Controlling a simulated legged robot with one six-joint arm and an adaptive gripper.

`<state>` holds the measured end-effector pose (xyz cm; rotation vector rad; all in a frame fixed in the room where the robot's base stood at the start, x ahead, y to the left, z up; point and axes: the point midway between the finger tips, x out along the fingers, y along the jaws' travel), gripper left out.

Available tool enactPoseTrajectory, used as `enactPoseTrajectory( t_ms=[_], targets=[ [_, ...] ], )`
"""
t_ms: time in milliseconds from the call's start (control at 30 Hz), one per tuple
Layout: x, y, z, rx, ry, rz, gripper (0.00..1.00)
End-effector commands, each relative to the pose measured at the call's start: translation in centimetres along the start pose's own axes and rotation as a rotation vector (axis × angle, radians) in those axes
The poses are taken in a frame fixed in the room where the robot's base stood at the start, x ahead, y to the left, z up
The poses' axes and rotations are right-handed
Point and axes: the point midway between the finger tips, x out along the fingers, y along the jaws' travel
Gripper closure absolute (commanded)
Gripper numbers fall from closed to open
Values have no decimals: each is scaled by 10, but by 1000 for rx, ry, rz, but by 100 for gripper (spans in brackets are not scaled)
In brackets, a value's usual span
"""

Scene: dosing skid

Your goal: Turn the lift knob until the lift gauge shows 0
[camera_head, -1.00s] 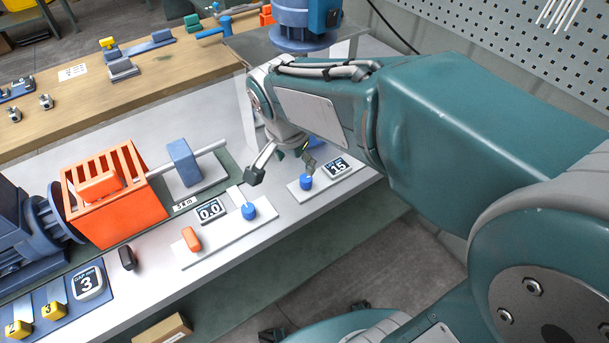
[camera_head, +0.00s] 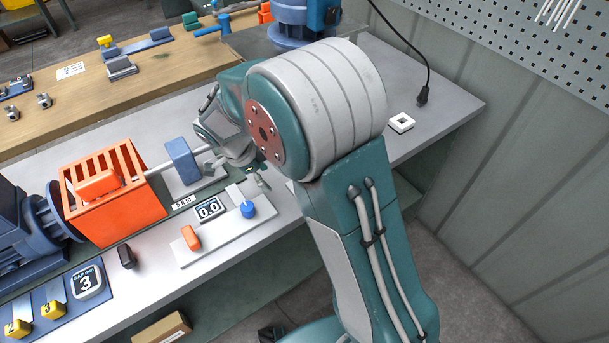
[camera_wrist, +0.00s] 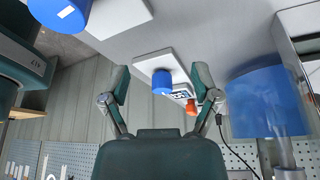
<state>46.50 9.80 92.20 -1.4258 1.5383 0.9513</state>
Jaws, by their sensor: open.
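No label reading "lift" can be made out. One plate in the head view carries a gauge reading 0.0 (camera_head: 209,208), a blue knob (camera_head: 248,209) and an orange knob (camera_head: 192,238). My arm hides the second plate there, whose gauge read 15 earlier. The wrist view is upside down. In it my gripper (camera_wrist: 160,79) is open and empty. Between its fingers, farther off, appear a blue knob (camera_wrist: 162,82), a small gauge (camera_wrist: 181,94) too small to read, and an orange-red piece (camera_wrist: 191,107). Another blue knob (camera_wrist: 66,12) is cut off at top left. In the head view my gripper (camera_head: 262,182) is partly hidden.
An orange slotted guard (camera_head: 115,195) and a blue block on a shaft (camera_head: 183,160) stand left of my gripper. A blue cylindrical housing (camera_wrist: 265,100) is close on the right in the wrist view. A white square piece (camera_head: 401,123) lies at the bench's right end.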

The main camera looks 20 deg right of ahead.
Motion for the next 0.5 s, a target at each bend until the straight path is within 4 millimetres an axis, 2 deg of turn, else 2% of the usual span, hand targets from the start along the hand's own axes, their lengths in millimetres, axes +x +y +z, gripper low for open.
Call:
enactPoseTrajectory(
  t_ms=[33, 400, 467, 500],
  targets=[
    [4, 0, -11, 4, 0, 2, 21],
    [30, 0, -74, 3, 1, 2, 21],
    [34, 0, -83, 2, 1, 1, 21],
    [41, 0, -82, -1, 2, 4, 21]
  ],
)
